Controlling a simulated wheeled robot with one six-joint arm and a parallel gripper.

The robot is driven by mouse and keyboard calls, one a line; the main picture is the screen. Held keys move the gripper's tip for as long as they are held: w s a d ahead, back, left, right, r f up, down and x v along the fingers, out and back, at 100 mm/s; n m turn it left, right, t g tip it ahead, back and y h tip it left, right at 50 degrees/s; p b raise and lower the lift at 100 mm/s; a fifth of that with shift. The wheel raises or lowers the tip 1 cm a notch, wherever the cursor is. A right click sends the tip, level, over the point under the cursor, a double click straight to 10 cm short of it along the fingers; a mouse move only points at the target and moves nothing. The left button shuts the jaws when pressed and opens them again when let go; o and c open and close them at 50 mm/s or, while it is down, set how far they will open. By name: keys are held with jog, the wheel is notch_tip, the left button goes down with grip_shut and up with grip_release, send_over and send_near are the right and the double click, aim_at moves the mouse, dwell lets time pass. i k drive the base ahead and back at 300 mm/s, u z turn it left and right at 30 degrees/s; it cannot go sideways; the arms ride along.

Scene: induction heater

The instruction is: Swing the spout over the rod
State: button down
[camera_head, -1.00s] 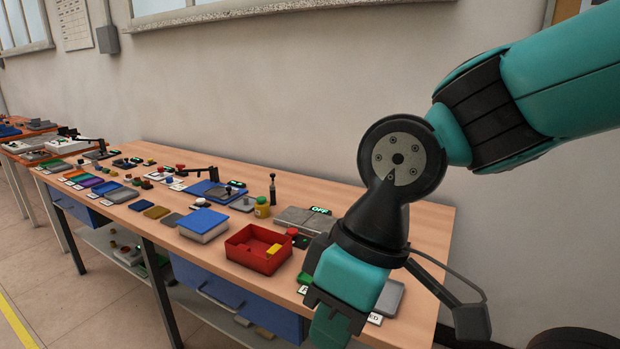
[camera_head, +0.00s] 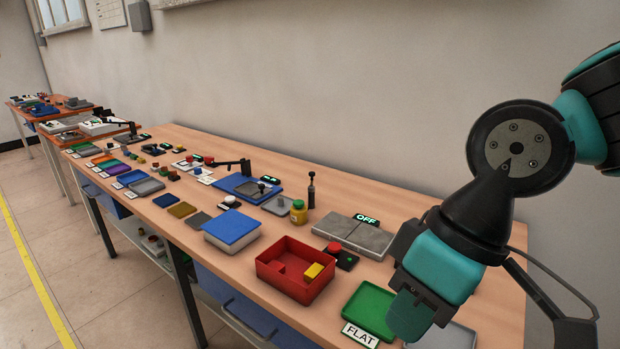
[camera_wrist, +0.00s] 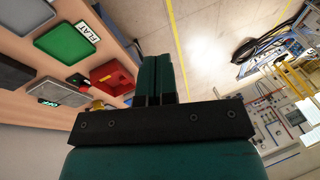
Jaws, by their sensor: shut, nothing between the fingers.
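A black jointed arm, which looks like the spout (camera_head: 234,165), stands at the back of a blue plate (camera_head: 235,184) on the bench and reaches left. A small dark piece sits on the plate; I cannot tell whether it is the rod. A dark upright post (camera_head: 311,190) stands to the right, apart from the plate. My gripper (camera_head: 408,316) is shut and empty above the front right of the bench, near the green tray, far from the spout. In the wrist view my gripper (camera_wrist: 162,75) shows both teal fingers together; the spout cannot be made out there.
A red bin (camera_head: 272,272) with a yellow block, a blue-lidded box (camera_head: 232,228), a yellow jar (camera_head: 299,212) and a red button (camera_head: 334,248) lie between my gripper and the spout.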

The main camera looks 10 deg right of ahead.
aim_at(311, 188)
jog(key=z, duration=0.05)
jog(key=k, duration=0.55)
jog(key=u, duration=0.9)
jog(key=i, duration=1.55)
jog(key=z, duration=0.45)
